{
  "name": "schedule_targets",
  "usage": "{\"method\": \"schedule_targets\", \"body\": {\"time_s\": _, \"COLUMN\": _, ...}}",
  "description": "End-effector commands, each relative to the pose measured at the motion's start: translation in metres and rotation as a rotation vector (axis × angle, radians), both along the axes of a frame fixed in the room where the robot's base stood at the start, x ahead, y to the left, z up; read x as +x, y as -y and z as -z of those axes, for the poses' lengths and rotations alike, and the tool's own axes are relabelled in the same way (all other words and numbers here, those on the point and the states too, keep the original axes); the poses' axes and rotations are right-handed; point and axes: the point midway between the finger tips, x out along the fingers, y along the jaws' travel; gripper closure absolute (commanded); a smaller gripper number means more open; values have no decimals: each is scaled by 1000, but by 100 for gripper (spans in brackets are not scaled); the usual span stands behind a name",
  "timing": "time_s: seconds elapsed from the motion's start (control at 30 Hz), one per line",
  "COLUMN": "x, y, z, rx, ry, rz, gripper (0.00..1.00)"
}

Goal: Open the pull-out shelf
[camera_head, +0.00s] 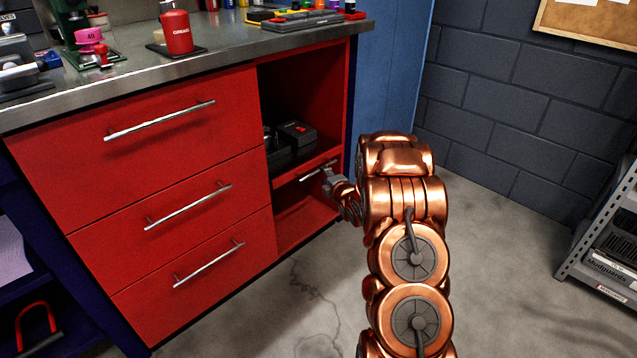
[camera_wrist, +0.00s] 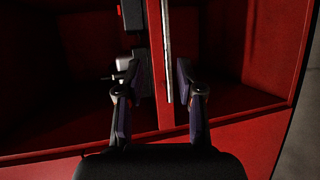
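The pull-out shelf (camera_head: 292,176) is a thin red panel in the open right bay of the red cabinet. It looks pushed in. Its pale bar handle (camera_head: 314,172) runs along its front edge. In the wrist view the handle (camera_wrist: 167,45) runs upright in the picture, beside the red front edge (camera_wrist: 155,50) of the shelf. My gripper (camera_head: 328,178) is at the right end of the handle in the head view. In the wrist view my gripper (camera_wrist: 166,80) is open, with one dark finger on each side of the handle. I see a gap between the right finger and the handle; contact on the left is unclear.
Three red drawers (camera_head: 170,205) with bar handles are shut on the left. Dark boxes (camera_head: 296,134) stand on the shelf. The steel worktop (camera_head: 225,50) overhangs above. The concrete floor (camera_head: 500,270) is clear in front; a grey rack (camera_head: 595,235) stands at the right.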

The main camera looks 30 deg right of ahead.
Motion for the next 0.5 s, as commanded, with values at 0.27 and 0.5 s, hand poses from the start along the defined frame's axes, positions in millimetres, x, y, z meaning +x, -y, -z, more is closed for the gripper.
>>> {"method": "schedule_targets", "body": {"time_s": 0.27, "x": 4, "y": 6, "z": 15, "rx": -38, "ry": 41, "rz": -14, "gripper": 63}}
{"method": "schedule_targets", "body": {"time_s": 0.5, "x": 20, "y": 8, "z": 18, "rx": -38, "ry": 39, "rz": -15, "gripper": 63}}
